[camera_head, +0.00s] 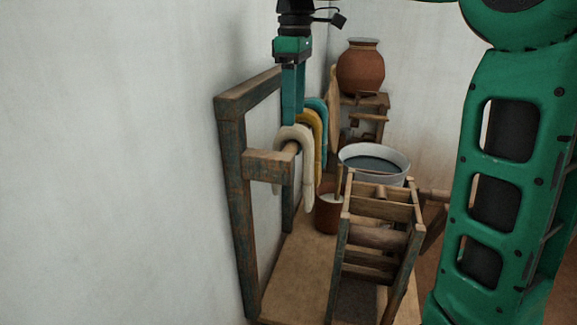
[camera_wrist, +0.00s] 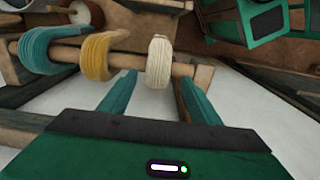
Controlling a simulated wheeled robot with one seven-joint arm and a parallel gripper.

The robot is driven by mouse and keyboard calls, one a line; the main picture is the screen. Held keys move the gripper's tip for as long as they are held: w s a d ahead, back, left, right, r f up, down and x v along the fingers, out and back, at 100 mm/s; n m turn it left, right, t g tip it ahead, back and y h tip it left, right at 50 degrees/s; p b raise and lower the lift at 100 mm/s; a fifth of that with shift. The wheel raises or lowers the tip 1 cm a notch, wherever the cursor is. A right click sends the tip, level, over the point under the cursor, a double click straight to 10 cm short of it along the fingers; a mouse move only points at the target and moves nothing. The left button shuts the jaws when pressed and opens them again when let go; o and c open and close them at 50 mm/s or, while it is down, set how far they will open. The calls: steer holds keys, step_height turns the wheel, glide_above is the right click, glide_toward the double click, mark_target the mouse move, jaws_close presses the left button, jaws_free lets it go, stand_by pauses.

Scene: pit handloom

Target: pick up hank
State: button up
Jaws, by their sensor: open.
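Three hanks hang over a wooden rod on a wooden frame. The cream hank (camera_head: 294,140) is nearest in the head view, with the yellow hank (camera_head: 318,128) and the teal hank (camera_head: 321,107) behind it. My gripper (camera_head: 292,121) points down at the cream hank's top, its fingers partly overlapping the hanks behind. In the wrist view my gripper (camera_wrist: 155,74) is open and empty. The cream hank (camera_wrist: 159,58) lines up between its fingertips there, while the yellow hank (camera_wrist: 97,57) and teal hank (camera_wrist: 42,50) are left of them. Whether a finger touches the cream hank is unclear.
The rod (camera_wrist: 130,58) ends in a wooden block (camera_head: 268,166) on the upright frame (camera_head: 233,190) beside the white wall. A slatted wooden stand (camera_head: 378,235), a basin (camera_head: 374,152), a brown pot (camera_head: 327,217) and a clay jar (camera_head: 361,68) stand to the right.

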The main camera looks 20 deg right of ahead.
mark_target(298, 132)
steer(key=shift+w+d+f, duration=0.1)
steer(key=shift+d+f, duration=0.05)
steer(key=shift+f, duration=1.1)
steer(key=shift+w+d+f, duration=0.1)
steer(key=shift+d+f, duration=0.05)
steer(key=shift+f, duration=1.05)
steer(key=shift+c, duration=0.6)
steer(key=c, duration=1)
